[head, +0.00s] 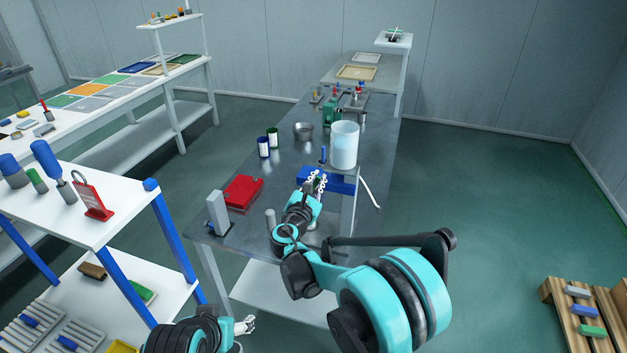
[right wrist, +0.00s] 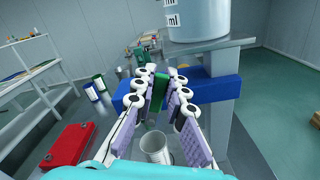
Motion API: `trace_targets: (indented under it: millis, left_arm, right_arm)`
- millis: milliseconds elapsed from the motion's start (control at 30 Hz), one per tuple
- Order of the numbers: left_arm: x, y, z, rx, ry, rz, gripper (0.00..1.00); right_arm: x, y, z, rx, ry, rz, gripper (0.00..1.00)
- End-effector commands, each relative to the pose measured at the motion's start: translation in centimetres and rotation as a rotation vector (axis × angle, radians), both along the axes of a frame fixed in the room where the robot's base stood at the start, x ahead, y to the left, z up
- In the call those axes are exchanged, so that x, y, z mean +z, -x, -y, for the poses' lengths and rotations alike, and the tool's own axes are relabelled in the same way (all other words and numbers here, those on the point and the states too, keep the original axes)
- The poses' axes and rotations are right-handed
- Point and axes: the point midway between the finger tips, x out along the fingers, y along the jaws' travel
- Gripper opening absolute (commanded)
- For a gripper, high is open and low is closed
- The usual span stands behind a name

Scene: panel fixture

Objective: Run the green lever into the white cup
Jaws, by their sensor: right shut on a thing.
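The green lever (right wrist: 157,97) shows as a narrow green strip between the fingers of my right gripper (right wrist: 161,84), below a large clear tank (right wrist: 197,18) with ml marks. My right gripper is shut on it. In the head view the right gripper (head: 314,181) is at the blue bar (head: 343,181) in front of the tank (head: 344,146), and the lever is mostly hidden. The white cup (right wrist: 155,148) stands upright below the fingers, nearer my wrist, its open top facing up. I cannot make out any liquid in it. My left gripper (head: 246,325) is low at the bottom, away from the table.
A red box (head: 243,191) lies on the grey table (head: 285,170), left of my right arm. Two small cans (head: 263,147), a metal bowl (head: 303,131) and several fittings stand farther back. A white shelf (head: 110,190) with tools is at the left.

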Motion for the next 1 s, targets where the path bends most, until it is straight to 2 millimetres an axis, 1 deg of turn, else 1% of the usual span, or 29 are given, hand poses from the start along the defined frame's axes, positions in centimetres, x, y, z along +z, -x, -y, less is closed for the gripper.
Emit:
trace_targets:
  millis: [200,500,733,1000]
  left_arm:
    - [-0.6,0.0,0.0,0.000,0.000,0.000,0.68]
    - [-1.2,0.0,0.0,0.000,0.000,0.000,0.68]
    - [-1.4,0.0,0.0,0.000,0.000,0.000,0.68]
    - [-1.4,0.0,0.0,0.000,0.000,0.000,0.68]
  right_arm:
    - [-0.6,0.3,0.9,-0.001,-0.173,0.056,0.00]
    - [-1.2,0.5,1.6,-0.001,-0.347,0.112,0.00]
    - [-1.4,0.6,1.8,-0.001,-0.412,0.133,0.00]
    - [-1.5,0.6,1.9,-0.001,-0.430,0.139,0.00]
